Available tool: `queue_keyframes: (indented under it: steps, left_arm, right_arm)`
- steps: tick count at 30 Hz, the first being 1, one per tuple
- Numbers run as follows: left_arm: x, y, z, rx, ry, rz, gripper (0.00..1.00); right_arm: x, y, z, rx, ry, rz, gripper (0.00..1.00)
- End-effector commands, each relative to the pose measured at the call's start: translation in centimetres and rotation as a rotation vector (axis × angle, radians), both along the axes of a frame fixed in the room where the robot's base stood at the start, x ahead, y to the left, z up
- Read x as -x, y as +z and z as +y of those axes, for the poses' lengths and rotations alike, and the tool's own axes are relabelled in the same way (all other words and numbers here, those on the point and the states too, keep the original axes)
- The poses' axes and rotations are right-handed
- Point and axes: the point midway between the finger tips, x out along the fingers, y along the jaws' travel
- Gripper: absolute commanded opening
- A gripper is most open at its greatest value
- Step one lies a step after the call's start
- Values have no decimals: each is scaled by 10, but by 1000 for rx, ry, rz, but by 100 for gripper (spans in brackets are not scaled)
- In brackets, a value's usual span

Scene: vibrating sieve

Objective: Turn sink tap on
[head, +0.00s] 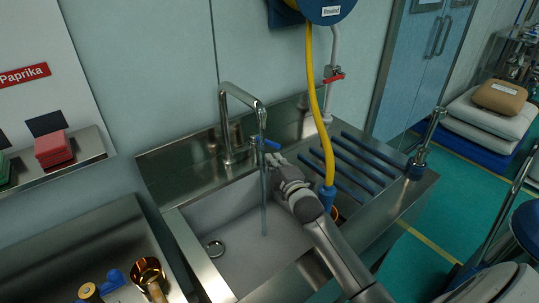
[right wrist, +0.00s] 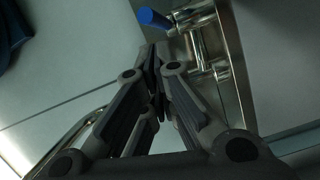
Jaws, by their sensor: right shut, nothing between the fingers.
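The metal sink tap (head: 224,120) stands at the back of the steel sink (head: 190,250), with a bent spout over the basin. Its blue lever (head: 268,144) is beside the spout, and it also shows in the right wrist view (right wrist: 152,18). A thin bluish stream of water (head: 264,205) runs from the spout down into the basin. My right gripper (head: 272,160) is shut and empty just below and right of the lever; its fingertips also show in the right wrist view (right wrist: 157,58). Whether they touch the lever cannot be told. My left gripper is not in view.
A yellow hose (head: 313,90) hangs from a blue reel (head: 325,12) right of the tap. Blue bars (head: 365,160) cover the drainboard. A red-handled valve (head: 334,77) is on the wall pipe. A brass scoop (head: 148,272) lies at front left. Stacked sacks (head: 490,120) stand at right.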

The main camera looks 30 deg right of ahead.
Motion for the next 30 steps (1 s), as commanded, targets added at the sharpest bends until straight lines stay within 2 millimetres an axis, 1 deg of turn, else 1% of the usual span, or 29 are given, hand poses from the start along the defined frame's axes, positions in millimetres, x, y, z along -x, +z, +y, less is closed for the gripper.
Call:
queue_keyframes:
  steps: [1,3,7,17,21,24,26,28,30]
  left_arm:
    - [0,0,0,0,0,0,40]
    - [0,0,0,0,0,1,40]
    - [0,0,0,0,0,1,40]
    - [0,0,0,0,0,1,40]
    - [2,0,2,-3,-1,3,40]
    - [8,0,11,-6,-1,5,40]
    - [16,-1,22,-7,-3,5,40]
    - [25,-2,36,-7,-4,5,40]
    - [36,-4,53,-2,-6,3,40]
  right_arm:
    - [7,-1,1,1,0,1,0]
    - [12,0,1,1,0,0,0]
    - [18,1,2,1,0,0,0]
    - [19,1,2,1,-1,0,0]
    - [15,-2,2,-1,-17,8,0]
    - [10,-6,4,-4,-56,26,0]
    - [8,-8,9,-3,-92,40,0]
    - [7,-6,19,1,-143,56,0]
    - [10,-2,34,5,-195,69,0]
